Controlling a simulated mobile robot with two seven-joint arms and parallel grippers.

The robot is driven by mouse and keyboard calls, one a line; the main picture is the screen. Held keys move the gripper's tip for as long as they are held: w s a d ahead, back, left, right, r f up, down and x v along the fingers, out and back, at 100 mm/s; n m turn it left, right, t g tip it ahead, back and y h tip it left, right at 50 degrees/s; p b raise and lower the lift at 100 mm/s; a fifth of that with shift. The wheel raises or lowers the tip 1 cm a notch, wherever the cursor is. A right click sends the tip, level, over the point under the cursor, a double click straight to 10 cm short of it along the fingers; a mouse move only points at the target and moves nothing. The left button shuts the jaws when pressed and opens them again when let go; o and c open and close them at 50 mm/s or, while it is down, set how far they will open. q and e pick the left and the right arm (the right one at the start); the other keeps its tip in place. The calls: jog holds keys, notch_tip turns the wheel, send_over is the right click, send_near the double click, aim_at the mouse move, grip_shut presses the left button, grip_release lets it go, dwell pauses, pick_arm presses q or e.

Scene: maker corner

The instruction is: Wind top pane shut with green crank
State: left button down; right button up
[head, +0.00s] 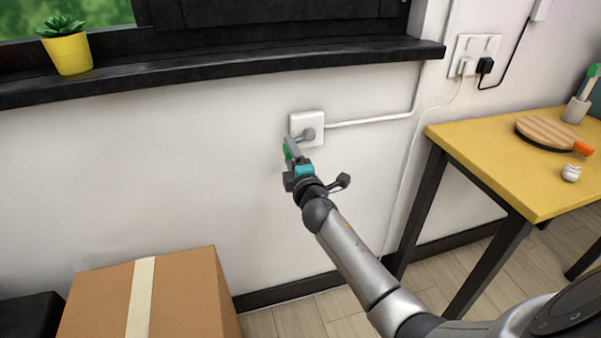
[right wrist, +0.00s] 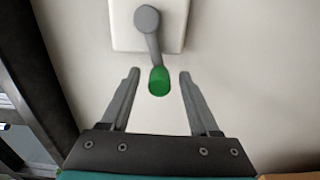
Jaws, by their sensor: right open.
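The crank is a grey arm on a white wall plate (head: 306,124) below the window sill. Its green knob (right wrist: 158,81) hangs at the lower end of the grey crank arm (right wrist: 150,30) in the right wrist view. My right gripper (right wrist: 158,85) is open, with one finger on each side of the green knob and a gap to both. In the head view my right gripper (head: 290,150) is at the crank and covers part of it. Only the lower part of the window (head: 270,12) shows, so the top pane is out of view. My left gripper is not in view.
A dark sill (head: 230,68) runs above the crank, with a yellow plant pot (head: 68,54) on it. A cardboard box (head: 190,285) stands at lower left. A yellow table (head: 470,150) with a round wooden board (head: 545,134) is at right. A white conduit (head: 370,122) leaves the plate.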

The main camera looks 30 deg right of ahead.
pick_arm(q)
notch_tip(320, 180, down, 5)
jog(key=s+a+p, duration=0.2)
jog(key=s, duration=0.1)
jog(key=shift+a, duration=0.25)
pick_arm(e)
jog(key=v, duration=1.4)
jog(key=shift+s, duration=0.2)
jog(key=shift+a, duration=0.1)
